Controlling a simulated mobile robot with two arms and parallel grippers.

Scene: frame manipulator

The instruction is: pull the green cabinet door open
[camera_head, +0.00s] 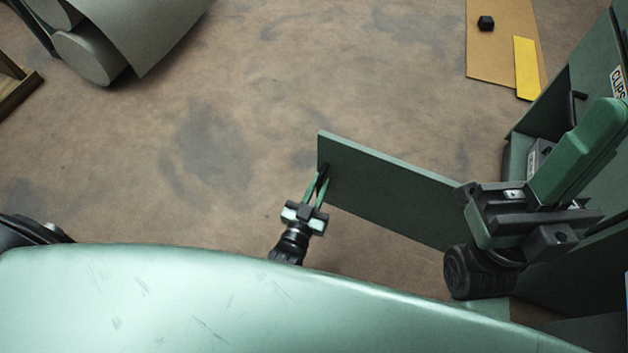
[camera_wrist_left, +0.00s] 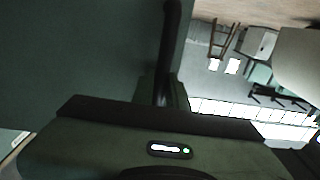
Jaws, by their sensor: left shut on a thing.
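The green cabinet door (camera_head: 390,195) stands swung out from the cabinet at the right in the head view, seen from above as a slanting panel. My left gripper (camera_head: 322,178) is at the door's free end, shut on its dark handle. In the left wrist view the handle (camera_wrist_left: 170,40) is a dark upright bar running down between the fingers, with the door's green face (camera_wrist_left: 80,50) to its left. The fingertips are mostly hidden behind the gripper body there. My right arm's fingers do not show.
The green cabinet (camera_head: 590,60) with a CLIPS label stands at the right, partly hidden by my right arm. Brown floor left of the door is clear. A tan board (camera_head: 490,55) with a black block (camera_head: 486,23) and a yellow piece (camera_head: 526,68) lies at the upper right.

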